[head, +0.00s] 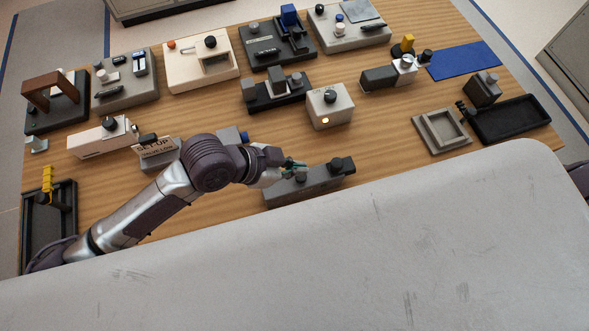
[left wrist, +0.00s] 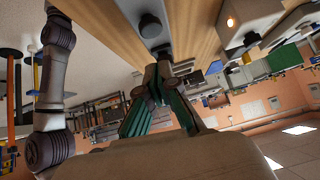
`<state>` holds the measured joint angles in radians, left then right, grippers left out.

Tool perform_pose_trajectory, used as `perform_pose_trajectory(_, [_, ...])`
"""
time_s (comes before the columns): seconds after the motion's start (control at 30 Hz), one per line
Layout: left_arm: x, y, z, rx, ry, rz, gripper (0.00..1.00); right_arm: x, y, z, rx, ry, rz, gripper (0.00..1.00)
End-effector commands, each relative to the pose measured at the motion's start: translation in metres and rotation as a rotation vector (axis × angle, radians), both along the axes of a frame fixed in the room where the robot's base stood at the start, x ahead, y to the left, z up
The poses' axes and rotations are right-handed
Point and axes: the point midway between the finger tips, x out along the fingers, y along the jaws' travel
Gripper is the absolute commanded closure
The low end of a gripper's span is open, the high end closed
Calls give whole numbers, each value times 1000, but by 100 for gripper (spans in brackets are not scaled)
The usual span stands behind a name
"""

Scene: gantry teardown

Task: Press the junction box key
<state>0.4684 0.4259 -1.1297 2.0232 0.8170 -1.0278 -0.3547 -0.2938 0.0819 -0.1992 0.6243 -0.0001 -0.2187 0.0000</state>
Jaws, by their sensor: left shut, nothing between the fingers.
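My left gripper (head: 297,168) is shut and empty. It reaches over the left part of a long grey box (head: 312,185) near the front edge of the table. This box has a round black knob (head: 342,164) at its right end. In the left wrist view the closed fingertips (left wrist: 162,72) point toward the same box (left wrist: 142,8) and its round knob (left wrist: 150,25). I cannot tell whether the fingers touch it. No label shows which unit is the junction box, and I cannot pick out its key for certain. My right gripper is not in view.
A pale box (head: 331,108) with a black knob and lit lamp stands behind the gripper. Several fixtures line the back; bare wood shows between.

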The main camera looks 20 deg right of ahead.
Motion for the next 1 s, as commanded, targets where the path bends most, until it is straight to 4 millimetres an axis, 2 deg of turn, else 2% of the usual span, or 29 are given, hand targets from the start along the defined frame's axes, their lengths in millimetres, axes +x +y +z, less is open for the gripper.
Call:
perform_pose_trajectory(0.1, [1,2,-19,3,4,3,100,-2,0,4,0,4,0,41])
perform_pose_trajectory(0.23, [2,2,-32,2,3,2,100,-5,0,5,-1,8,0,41])
perform_pose_trajectory(0.67, [2,2,-38,0,0,1,100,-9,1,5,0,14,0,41])
perform_pose_trajectory(0.9, [3,3,-61,4,3,2,100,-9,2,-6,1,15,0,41])
perform_pose_trajectory(1.0, [2,4,-62,9,5,1,100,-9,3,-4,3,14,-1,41])
